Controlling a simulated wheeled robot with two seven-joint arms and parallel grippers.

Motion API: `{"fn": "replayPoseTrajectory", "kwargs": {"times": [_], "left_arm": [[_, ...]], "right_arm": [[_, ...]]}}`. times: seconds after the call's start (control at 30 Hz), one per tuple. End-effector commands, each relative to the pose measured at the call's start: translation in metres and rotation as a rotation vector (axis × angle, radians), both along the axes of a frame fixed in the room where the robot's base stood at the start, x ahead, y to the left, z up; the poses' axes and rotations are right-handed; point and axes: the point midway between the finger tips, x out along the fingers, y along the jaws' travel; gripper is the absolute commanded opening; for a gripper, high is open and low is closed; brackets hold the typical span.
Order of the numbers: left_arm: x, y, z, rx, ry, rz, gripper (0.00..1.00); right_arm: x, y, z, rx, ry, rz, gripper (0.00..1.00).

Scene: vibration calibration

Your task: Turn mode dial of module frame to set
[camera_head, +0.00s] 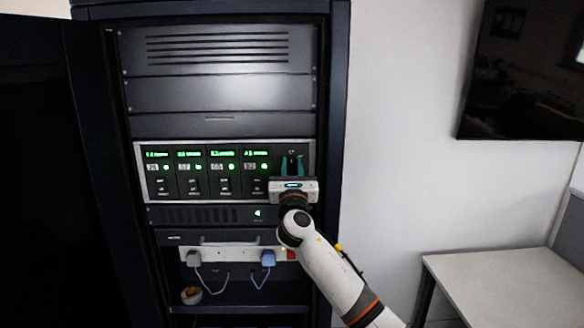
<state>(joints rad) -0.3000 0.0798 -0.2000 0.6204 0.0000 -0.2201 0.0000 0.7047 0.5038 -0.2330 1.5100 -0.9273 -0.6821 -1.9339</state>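The module frame (208,147) is a grey panel across the middle of the rack, with several upright modules showing green displays and small switches. My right gripper (291,165) is at the frame's right end. Its teal fingertips point at the panel and stand a little apart. The gap between them is dark, and I cannot tell whether they touch anything. The mode dial cannot be made out; the gripper covers part of that end of the panel. My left gripper is not in view.
The dark rack cabinet (335,110) has its door open at the left. Below the frame are a vented unit (205,215), a power strip with plugs (228,255) and a tape roll (191,295). A white table (500,285) and wall screen (525,75) are at right.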

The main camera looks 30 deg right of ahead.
Motion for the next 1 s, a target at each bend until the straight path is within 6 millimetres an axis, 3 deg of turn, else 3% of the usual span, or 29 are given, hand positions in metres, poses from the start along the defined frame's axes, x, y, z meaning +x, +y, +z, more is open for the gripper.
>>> {"fn": "replayPoseTrajectory", "kwargs": {"times": [0.03,0.13,0.57,1.0], "left_arm": [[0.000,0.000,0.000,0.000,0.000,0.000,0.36],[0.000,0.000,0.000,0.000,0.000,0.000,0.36],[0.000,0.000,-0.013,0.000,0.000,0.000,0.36],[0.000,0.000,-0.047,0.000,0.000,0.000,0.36]], "right_arm": [[0.000,0.000,0.000,0.000,0.000,0.000,0.16],[0.000,0.000,0.000,0.000,0.000,0.000,0.03],[0.000,0.001,-0.002,0.092,-0.058,0.001,0.03],[0.001,0.002,-0.003,0.421,-0.258,0.002,0.03]]}}
